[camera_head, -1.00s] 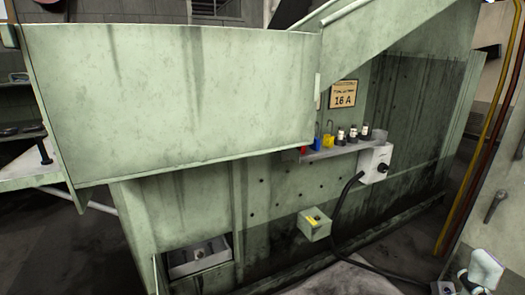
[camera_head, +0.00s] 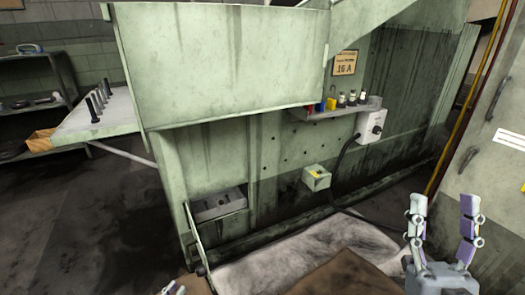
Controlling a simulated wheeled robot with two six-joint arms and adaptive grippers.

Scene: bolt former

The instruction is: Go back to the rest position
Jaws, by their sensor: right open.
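My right gripper (camera_head: 443,212) is at the lower right in the head view. Its two fingers point up and stand well apart, with nothing between them. Only a small tip of my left gripper (camera_head: 174,288) shows at the bottom edge, left of the middle. The rest of it is out of the picture, so its opening cannot be told. The large green machine (camera_head: 225,65) stands in front of both grippers, and neither is seen touching it.
A small shelf (camera_head: 335,113) on the machine holds fuses and coloured pieces, beside a white switch box (camera_head: 371,126). A side table (camera_head: 95,118) with upright bolts is at the left. A grey cabinet (camera_head: 497,150) stands close at the right. A pale mat (camera_head: 300,255) lies on the floor.

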